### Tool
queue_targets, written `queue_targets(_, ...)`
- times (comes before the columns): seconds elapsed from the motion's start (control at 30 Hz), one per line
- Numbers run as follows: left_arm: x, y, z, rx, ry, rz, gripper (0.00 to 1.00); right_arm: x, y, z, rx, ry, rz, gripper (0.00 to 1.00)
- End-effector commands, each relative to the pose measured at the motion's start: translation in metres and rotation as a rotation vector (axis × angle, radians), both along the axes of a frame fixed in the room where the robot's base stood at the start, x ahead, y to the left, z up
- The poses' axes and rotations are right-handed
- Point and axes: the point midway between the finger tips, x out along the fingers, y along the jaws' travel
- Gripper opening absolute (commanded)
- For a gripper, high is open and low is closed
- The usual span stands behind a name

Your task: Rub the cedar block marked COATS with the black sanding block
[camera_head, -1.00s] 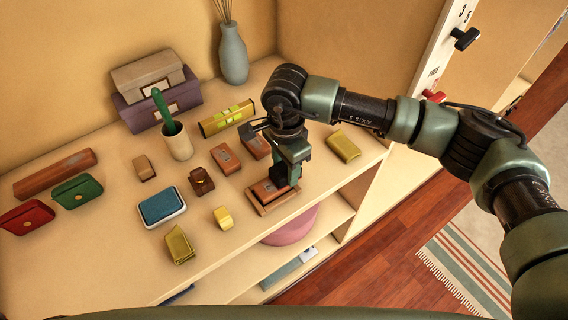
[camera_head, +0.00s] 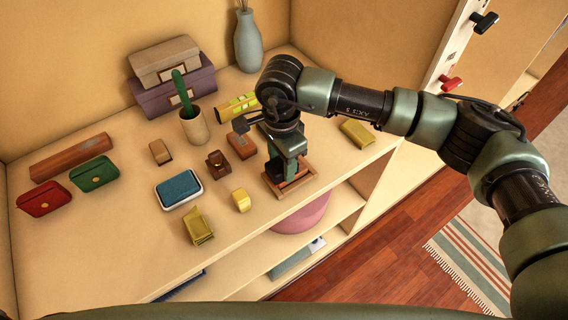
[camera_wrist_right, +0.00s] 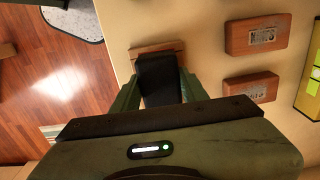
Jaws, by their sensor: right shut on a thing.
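My right gripper (camera_head: 279,168) points down over a small wooden tray (camera_head: 303,185) near the shelf's front edge. It is shut on the black sanding block (camera_wrist_right: 158,78), seen between the fingers in the right wrist view. The tray's wooden edge (camera_wrist_right: 150,49) shows just beyond the block there. A reddish cedar block lies in the tray, mostly hidden under the gripper, so I cannot read its mark or tell whether the sanding block touches it. Two other labelled cedar blocks (camera_wrist_right: 257,36) (camera_wrist_right: 250,86) lie beside it, their labels upside down and hard to read. My left gripper is not in view.
A blue pad in a white tray (camera_head: 180,189), a yellow block (camera_head: 241,200) and a brass-coloured item (camera_head: 198,227) lie to the left. A potted cactus (camera_head: 194,125), stacked boxes (camera_head: 175,85) and a vase (camera_head: 248,42) stand behind. A yellow box (camera_head: 357,133) lies to the right.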

Motion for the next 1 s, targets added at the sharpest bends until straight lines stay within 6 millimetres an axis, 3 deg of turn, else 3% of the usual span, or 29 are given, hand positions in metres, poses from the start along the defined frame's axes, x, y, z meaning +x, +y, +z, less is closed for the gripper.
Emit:
queue_targets(0.1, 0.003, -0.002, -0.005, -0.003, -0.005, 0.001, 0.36, 0.0, 0.002, -0.002, 0.001, 0.0, -0.001, 0.11)
queue_targets(0.23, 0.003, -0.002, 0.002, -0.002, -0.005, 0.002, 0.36, 0.001, 0.002, 0.023, 0.001, -0.003, -0.003, 0.11)
queue_targets(0.8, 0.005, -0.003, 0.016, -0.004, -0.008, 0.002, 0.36, 0.003, 0.002, 0.072, 0.0, -0.002, -0.015, 0.11)
queue_targets(1.0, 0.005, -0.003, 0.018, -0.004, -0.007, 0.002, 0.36, 0.003, 0.003, 0.081, 0.001, -0.001, -0.016, 0.11)
